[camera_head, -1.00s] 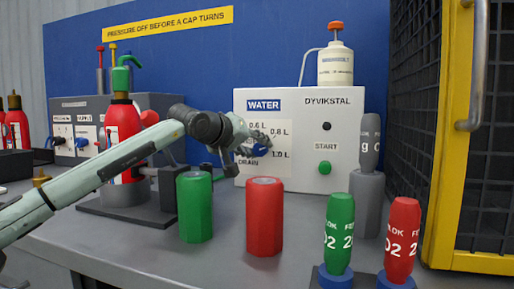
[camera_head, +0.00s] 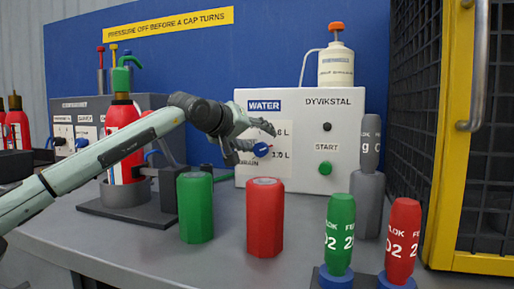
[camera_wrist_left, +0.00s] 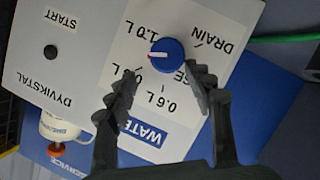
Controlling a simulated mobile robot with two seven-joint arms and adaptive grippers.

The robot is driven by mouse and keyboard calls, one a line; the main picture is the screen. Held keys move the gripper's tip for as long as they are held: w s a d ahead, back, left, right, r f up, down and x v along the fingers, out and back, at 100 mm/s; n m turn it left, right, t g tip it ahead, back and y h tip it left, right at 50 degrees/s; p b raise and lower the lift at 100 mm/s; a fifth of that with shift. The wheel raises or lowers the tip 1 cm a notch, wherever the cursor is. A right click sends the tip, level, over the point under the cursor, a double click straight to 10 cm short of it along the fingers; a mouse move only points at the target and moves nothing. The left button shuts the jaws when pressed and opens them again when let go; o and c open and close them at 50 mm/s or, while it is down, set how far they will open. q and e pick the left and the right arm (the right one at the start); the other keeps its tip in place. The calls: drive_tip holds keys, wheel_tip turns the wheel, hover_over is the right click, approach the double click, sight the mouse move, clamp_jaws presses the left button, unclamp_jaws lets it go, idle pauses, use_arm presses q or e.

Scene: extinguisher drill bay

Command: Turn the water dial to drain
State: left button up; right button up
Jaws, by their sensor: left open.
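The blue water dial (camera_head: 261,149) is on the front of the white WATER panel (camera_head: 310,165), with DRAIN printed at its lower left and 1.0 L at its right. My right gripper is not in view.
A green cylinder (camera_head: 195,208) and a red cylinder (camera_head: 265,217) stand on the grey bench below my arm. A red extinguisher (camera_head: 122,125) stands in a holder at left. A green START button (camera_head: 325,168) is right of the dial. A yellow-framed cage (camera_head: 433,190) borders the right.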

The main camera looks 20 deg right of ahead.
use_arm(q)
wheel_tip(320, 180, up, 8)
drive_tip(key=shift+f, duration=0.15)
idle(0.3)
